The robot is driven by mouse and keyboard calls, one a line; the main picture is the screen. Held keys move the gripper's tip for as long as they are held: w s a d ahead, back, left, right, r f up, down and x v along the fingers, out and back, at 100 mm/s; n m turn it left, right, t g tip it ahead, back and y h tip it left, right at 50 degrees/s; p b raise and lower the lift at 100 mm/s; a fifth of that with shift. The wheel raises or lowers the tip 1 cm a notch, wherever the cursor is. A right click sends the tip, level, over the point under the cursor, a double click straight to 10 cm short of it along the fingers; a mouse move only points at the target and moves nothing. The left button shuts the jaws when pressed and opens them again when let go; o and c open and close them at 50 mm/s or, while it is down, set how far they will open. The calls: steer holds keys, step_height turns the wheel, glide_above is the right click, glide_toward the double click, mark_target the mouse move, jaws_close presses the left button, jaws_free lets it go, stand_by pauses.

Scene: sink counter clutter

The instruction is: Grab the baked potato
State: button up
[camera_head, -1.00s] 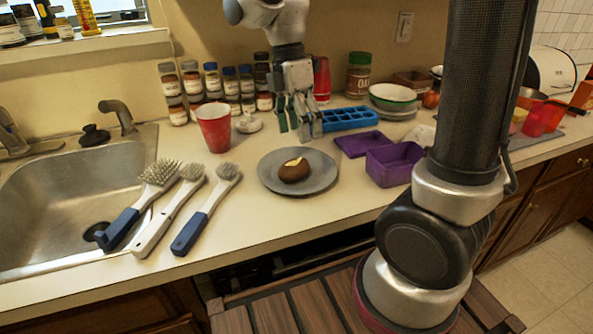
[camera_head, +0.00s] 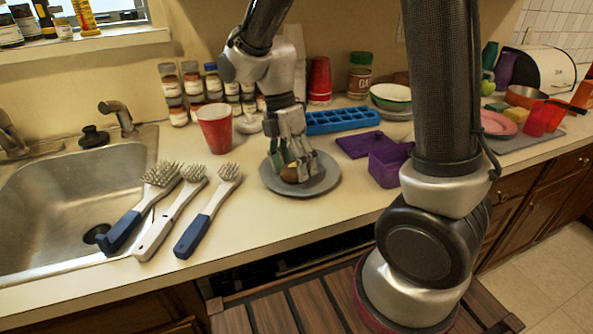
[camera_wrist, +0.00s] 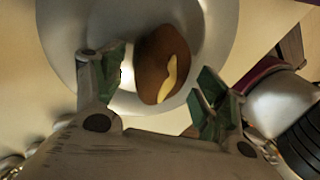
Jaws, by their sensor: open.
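The baked potato (camera_head: 290,174) is brown and lies on a round grey plate (camera_head: 322,183) on the counter. In the wrist view the potato (camera_wrist: 152,58) shows a yellow slit on top and sits on the plate (camera_wrist: 60,30). My gripper (camera_head: 293,170) points down over the plate, with its fingers around the potato and hiding part of it in the head view. In the wrist view my gripper (camera_wrist: 160,85) is open, with one green-padded finger on each side of the potato. A gap shows on the left side; contact on the right is not clear.
A red cup (camera_head: 214,130) stands left of the plate. Three brushes (camera_head: 160,210) lie beside the sink (camera_head: 60,200). A purple container (camera_head: 388,165) is to the right of the plate, and a blue ice tray (camera_head: 343,120) is behind it. The counter in front of the plate is clear.

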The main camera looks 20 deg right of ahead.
steer(key=c, duration=1.2)
steer(key=shift+r, duration=0.1)
